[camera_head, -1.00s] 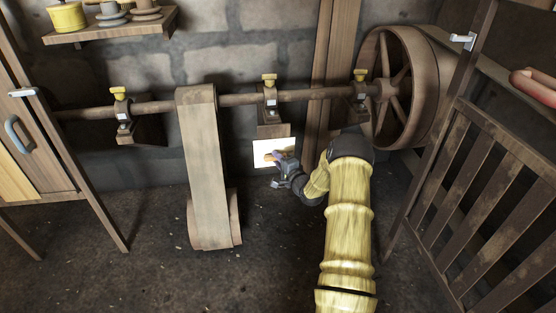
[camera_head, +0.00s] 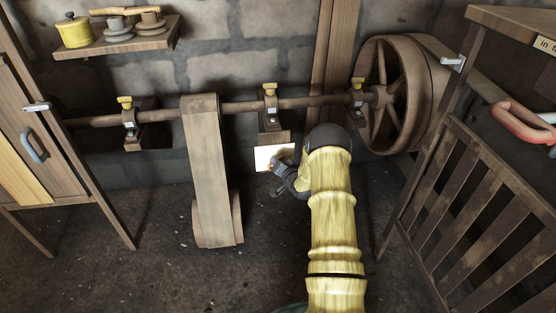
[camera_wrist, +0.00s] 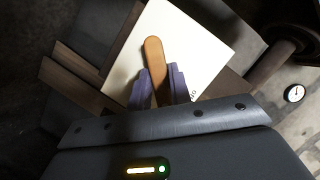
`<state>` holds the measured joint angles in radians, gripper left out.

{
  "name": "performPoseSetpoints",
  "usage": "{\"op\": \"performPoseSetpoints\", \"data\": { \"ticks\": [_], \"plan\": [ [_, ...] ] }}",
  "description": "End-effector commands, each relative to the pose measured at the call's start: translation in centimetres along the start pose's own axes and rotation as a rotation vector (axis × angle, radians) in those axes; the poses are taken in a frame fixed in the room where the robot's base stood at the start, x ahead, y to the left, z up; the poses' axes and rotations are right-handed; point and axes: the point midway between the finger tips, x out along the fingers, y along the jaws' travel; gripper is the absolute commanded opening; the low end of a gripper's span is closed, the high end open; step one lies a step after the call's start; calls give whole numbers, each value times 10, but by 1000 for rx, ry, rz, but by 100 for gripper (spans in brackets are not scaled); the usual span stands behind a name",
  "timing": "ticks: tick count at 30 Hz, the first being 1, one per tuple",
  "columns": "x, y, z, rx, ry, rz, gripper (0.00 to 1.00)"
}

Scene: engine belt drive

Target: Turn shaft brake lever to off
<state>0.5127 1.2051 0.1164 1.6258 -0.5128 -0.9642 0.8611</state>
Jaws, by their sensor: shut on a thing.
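The shaft brake lever (camera_wrist: 154,57) is a rounded orange-brown handle in the wrist view. It lies in front of a white plate (camera_wrist: 190,40) with small dark lettering, mostly hidden by the fingers. My gripper (camera_wrist: 160,82) has two purple fingers, one on each side of the handle, and is shut on it. The lever's tip sticks out past the fingers, and its lower end is hidden. In the head view the white plate (camera_head: 265,155) hangs below the middle shaft bearing. My gripper (camera_head: 277,165) is at its lower right, and the lever cannot be made out there.
A shaft (camera_head: 315,102) runs along the stone wall to a large spoked wheel (camera_head: 385,95). A belt (camera_head: 209,165) drops from it, left of the plate. A slatted wooden frame (camera_head: 470,200) stands right and a cabinet (camera_head: 40,150) left. A round gauge (camera_wrist: 294,93) shows in the wrist view.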

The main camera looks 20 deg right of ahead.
Motion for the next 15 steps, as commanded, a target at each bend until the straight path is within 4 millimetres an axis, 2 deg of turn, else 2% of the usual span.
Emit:
{"op": "performPoseSetpoints", "data": {
  "ticks": [15],
  "plan": [
    [0, -3, 2, -449, -4, 188, 0]
  ]
}}
